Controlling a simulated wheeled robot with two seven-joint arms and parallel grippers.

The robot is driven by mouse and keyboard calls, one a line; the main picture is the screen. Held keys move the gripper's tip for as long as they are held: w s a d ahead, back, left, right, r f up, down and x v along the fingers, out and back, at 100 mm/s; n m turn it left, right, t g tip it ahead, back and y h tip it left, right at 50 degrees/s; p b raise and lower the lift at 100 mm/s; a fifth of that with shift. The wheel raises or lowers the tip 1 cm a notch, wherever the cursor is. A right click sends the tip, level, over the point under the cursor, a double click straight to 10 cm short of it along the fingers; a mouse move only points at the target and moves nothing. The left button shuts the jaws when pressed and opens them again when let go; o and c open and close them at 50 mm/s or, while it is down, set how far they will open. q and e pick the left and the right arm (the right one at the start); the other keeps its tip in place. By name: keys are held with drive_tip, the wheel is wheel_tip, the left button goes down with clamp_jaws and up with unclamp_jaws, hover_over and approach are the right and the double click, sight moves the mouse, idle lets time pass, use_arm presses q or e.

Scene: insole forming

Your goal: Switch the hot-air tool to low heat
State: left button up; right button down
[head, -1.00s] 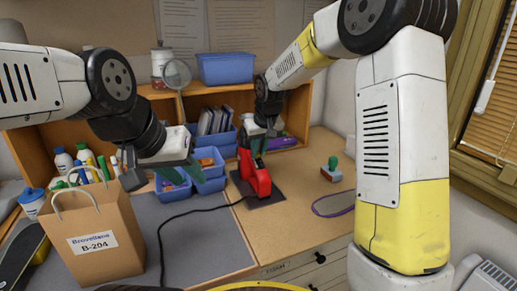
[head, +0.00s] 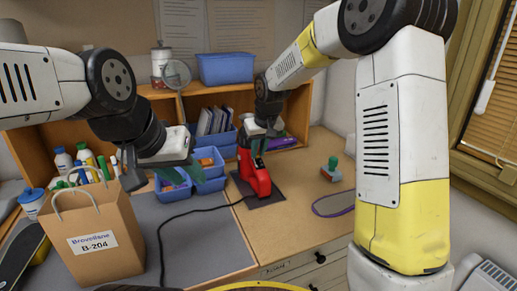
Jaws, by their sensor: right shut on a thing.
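The red hot-air tool (head: 259,180) stands on a dark square pad (head: 268,200) in the middle of the desk, with a black cord running left from it. My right gripper (head: 256,149) is at the top of the tool, shut on its upper part. The heat switch is too small to make out. My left gripper (head: 168,174) hangs over the blue bins, apart from the tool.
A paper bag labelled B-204 (head: 97,235) stands at the front left. Blue bins (head: 210,170) sit behind the grey mat (head: 200,225). A green-handled stamp (head: 332,168) and a purple loop (head: 333,204) lie on the right. Bare wood lies right of the tool.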

idle(0.4)
drive_tip(key=shift+s+d+f, duration=0.2)
drive_tip(key=shift+s+f, duration=0.05)
drive_tip(key=shift+s, duration=0.25)
drive_tip(key=shift+s+d, duration=0.1)
drive_tip(key=shift+s, duration=0.15)
drive_tip(key=c, duration=1.4)
unclamp_jaws()
drive_tip(key=shift+w, duration=0.1)
drive_tip(key=shift+o, duration=0.2)
drive_tip(key=v, duration=0.7)
drive_tip(key=shift+r, duration=0.3)
